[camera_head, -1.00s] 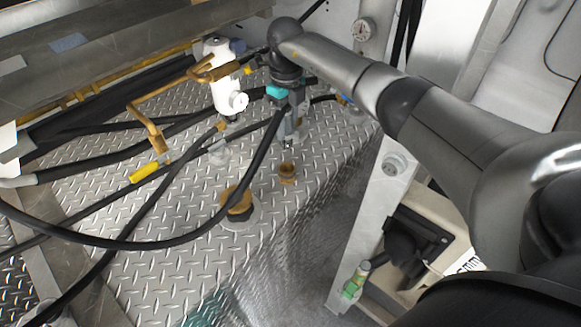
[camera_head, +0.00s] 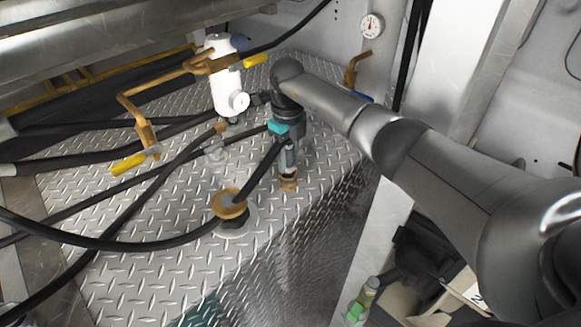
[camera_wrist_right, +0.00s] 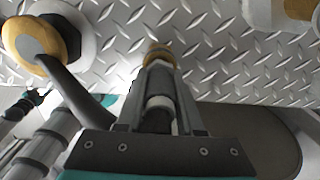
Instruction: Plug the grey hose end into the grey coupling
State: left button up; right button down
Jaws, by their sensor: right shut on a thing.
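My right gripper (camera_head: 288,170) points down at the deck and is shut on the grey hose end (camera_wrist_right: 158,105), which shows between the fingers in the wrist view. A black hose (camera_wrist_right: 85,100) runs off beside the fingers. A small brass-coloured fitting (camera_head: 288,184) stands on the deck directly below the fingertips; in the wrist view it (camera_wrist_right: 157,52) sits just beyond them. It appears to be the coupling, though it looks brass rather than grey. I cannot tell whether the hose end touches or has entered it. My left gripper is not in view.
A larger brass-ringed fitting (camera_head: 230,204) stands left of the gripper, with the black hose passing by it. A white cylinder (camera_head: 224,80) with a gauge and brass pipe (camera_head: 150,100) stands behind left. A white post (camera_head: 385,220) is at right. Bare tread plate (camera_head: 150,280) lies in front.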

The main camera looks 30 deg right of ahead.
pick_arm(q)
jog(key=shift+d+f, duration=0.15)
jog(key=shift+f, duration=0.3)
pick_arm(e)
jog(key=shift+f, duration=0.5)
jog(key=shift+f, duration=0.2)
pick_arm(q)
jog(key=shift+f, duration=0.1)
pick_arm(e)
jog(key=c, duration=0.5)
grip_release()
jog(key=shift+c, duration=0.2)
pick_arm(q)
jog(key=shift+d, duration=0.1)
pick_arm(e)
jog(key=shift+r, duration=0.1)
pick_arm(q)
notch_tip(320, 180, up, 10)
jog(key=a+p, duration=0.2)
jog(key=p, duration=0.7)
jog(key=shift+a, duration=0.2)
pick_arm(e)
notch_tip(320, 180, up, 12)
jog(key=shift+r, duration=0.1)
jog(key=shift+s, duration=0.1)
